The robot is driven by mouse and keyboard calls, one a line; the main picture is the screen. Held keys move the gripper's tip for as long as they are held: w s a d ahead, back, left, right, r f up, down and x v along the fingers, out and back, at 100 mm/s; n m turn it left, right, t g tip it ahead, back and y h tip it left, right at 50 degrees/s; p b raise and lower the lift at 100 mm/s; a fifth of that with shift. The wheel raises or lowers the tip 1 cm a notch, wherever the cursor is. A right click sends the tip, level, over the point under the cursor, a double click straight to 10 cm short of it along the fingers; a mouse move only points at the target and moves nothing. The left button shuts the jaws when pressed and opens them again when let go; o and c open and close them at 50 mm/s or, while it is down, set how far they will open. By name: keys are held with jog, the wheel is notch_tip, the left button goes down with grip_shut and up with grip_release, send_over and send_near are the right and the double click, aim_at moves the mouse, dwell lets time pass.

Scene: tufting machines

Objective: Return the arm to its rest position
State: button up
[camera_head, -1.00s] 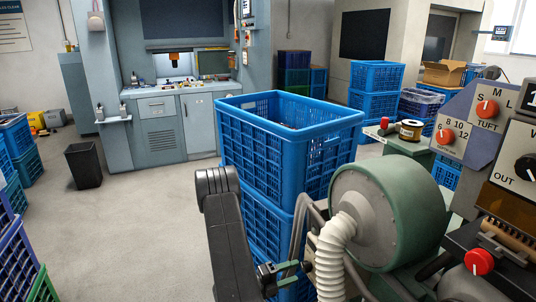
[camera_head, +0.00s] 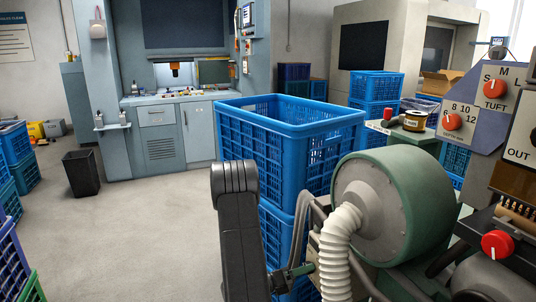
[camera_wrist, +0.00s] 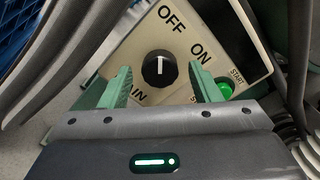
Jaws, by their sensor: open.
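My arm (camera_head: 238,235) is dark grey and rises at the bottom middle of the head view, in front of the stacked blue crates. My gripper (camera_wrist: 162,86) shows in the wrist view with its two green fingers apart and nothing held between them. A black knob (camera_wrist: 159,68) with a white line is seen between the fingers, on a cream panel (camera_wrist: 185,45) marked OFF, ON and IN. Whether the fingers touch the knob cannot be told. A green START button (camera_wrist: 224,89) is beside the right finger.
The blue crate stack (camera_head: 285,130) stands close behind my arm. A green round machine housing (camera_head: 400,205) and a white ribbed hose (camera_head: 337,250) are close on the right. A control panel with red knobs (camera_head: 495,88) is at far right. Open floor (camera_head: 140,235) lies left.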

jog(key=m+b, duration=0.7)
jog(key=b, duration=0.1)
jog(key=shift+f+b, duration=0.15)
jog(key=shift+b, duration=0.2)
jog(key=shift+m, duration=0.3)
